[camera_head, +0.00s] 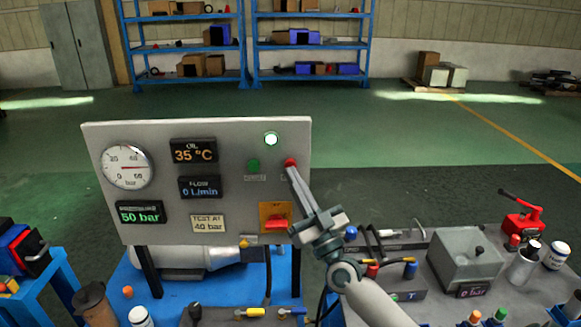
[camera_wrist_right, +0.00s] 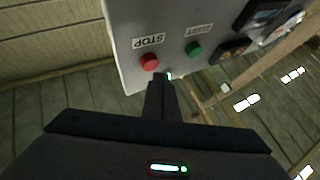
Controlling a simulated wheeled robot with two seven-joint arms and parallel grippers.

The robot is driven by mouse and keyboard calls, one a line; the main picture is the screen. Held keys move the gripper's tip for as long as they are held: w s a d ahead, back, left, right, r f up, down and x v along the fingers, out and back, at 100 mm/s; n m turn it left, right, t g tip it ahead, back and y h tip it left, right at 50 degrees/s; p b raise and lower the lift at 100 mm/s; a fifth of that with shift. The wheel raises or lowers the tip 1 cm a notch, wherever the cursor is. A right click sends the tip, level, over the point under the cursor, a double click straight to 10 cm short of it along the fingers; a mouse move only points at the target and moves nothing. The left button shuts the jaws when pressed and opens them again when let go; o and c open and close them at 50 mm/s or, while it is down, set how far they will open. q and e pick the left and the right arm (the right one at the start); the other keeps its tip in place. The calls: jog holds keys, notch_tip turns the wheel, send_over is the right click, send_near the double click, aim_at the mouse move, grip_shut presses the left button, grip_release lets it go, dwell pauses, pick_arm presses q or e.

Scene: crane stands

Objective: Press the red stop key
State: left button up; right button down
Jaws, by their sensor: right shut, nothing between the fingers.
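The red stop key (camera_head: 290,162) is at the right side of the grey upright panel (camera_head: 150,225), right of a green key (camera_head: 253,165). In the right wrist view the red key (camera_wrist_right: 150,62) shows beside an upside-down STOP label (camera_wrist_right: 148,41), with the green key (camera_wrist_right: 193,49) to its right. My right gripper (camera_head: 293,176) is shut and empty, its fingertips close to the red key. In the right wrist view the fingertips (camera_wrist_right: 162,78) appear just below and right of the key. I cannot tell whether they touch it. My left gripper is out of view.
A lit white-green lamp (camera_head: 271,139) sits above the keys. A red switch on an orange plate (camera_head: 275,222) is below them. A grey bench (camera_head: 440,305) with tools and bottles stands at the right.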

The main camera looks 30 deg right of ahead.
jog(key=shift+w+d, duration=0.45)
jog(key=shift+w, duration=0.25)
dwell(1.1)
jog(key=shift+s+a, duration=0.1)
jog(key=shift+s, duration=0.05)
dwell(0.3)
jog(key=shift+s+a+p, duration=0.4)
jog(key=shift+s+p, duration=0.1)
jog(key=shift+s, duration=0.15)
jog(key=s+a, duration=0.1)
jog(key=s+p, duration=0.1)
jog(key=s, duration=0.1)
jog(key=s+a+p, duration=0.1)
jog(key=shift+s+a, duration=0.15)
jog(key=shift+a, duration=0.15)
dwell(0.3)
jog(key=shift+f, duration=0.1)
dwell(0.7)
